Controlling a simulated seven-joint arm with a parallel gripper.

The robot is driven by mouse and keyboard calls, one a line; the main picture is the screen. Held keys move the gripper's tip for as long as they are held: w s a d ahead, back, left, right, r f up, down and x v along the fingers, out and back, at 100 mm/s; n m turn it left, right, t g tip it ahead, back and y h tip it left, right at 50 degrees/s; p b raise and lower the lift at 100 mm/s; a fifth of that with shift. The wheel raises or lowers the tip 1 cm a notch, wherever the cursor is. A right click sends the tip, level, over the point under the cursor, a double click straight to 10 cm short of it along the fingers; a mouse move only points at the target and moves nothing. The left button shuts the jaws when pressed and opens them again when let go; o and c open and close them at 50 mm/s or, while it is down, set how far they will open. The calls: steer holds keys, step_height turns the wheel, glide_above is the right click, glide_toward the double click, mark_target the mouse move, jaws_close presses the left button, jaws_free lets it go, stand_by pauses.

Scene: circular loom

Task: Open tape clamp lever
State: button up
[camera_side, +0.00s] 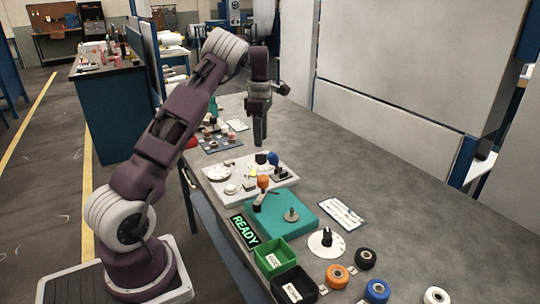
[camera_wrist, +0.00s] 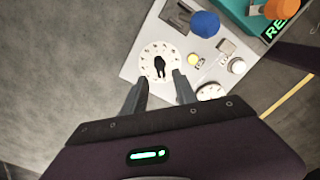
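My gripper (camera_side: 260,142) hangs pointing down above the far part of the table, over the grey control panel's far side. In the wrist view its two fingers (camera_wrist: 159,78) are apart with nothing between them. The panel (camera_wrist: 136,67) carries a blue ball knob (camera_wrist: 205,24), which also shows in the side view (camera_side: 272,158). A teal block (camera_side: 275,230) bears an orange ball knob (camera_side: 263,181) on a short arm; this knob also shows in the wrist view (camera_wrist: 283,9). No label shows which knob belongs to the tape clamp lever. My gripper touches neither knob.
A white dial (camera_wrist: 150,76) with a black pointer lies just ahead of my fingers. Green (camera_side: 272,258) and black (camera_side: 293,285) bins and several tape rolls (camera_side: 337,276) stand nearer the side camera. The table's right side is clear.

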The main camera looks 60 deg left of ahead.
mark_target(276, 163)
steer(key=d+r, duration=0.1)
steer(key=s+d+r+n, duration=0.1)
steer(key=d+r+n, duration=0.1)
steer(key=shift+s+d+r, duration=0.1)
steer(key=shift+s, duration=0.2)
jaws_close()
steer(key=s+d+r+n+g, duration=0.1)
steer(key=s+d+r+n, duration=0.3)
steer(key=s+d+n, duration=0.1)
steer(key=shift+s+d+r+y, duration=0.25)
steer(key=shift+d+y, duration=0.05)
steer(key=shift+d, duration=0.15)
steer(key=f, duration=0.7)
steer(key=s+f, duration=0.1)
steer(key=f, duration=0.2)
steer(key=shift+a+f, duration=0.15)
steer(key=shift+a, duration=0.2)
steer(key=w, duration=0.2)
steer(key=w+r, duration=0.1)
steer(key=shift+d, duration=0.25)
steer(key=shift+w+d+r, duration=0.15)
steer(key=shift+w, duration=0.35)
